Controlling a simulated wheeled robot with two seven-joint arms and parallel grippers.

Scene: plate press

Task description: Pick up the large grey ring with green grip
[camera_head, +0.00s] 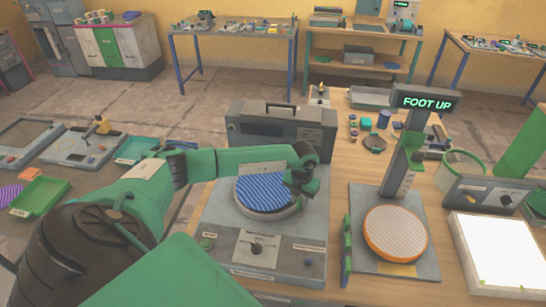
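A large pale grey ring (463,167) with green on its rim stands at the right side of the bench, behind a grey box. Its lower part is hidden by that box, and I cannot make out its grip clearly. My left gripper (302,182) is above the right edge of a blue striped disc (262,191) on a grey machine, well to the left of the ring. Its fingers are small and overlap, so I cannot see whether they are apart. My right gripper does not show.
A post with a "FOOT UP" display (424,103) rises between my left gripper and the ring. An orange-rimmed striped disc (395,232) lies on its base. A bright white panel (499,258) is at front right. A grey box with a handle (280,130) stands behind the blue disc.

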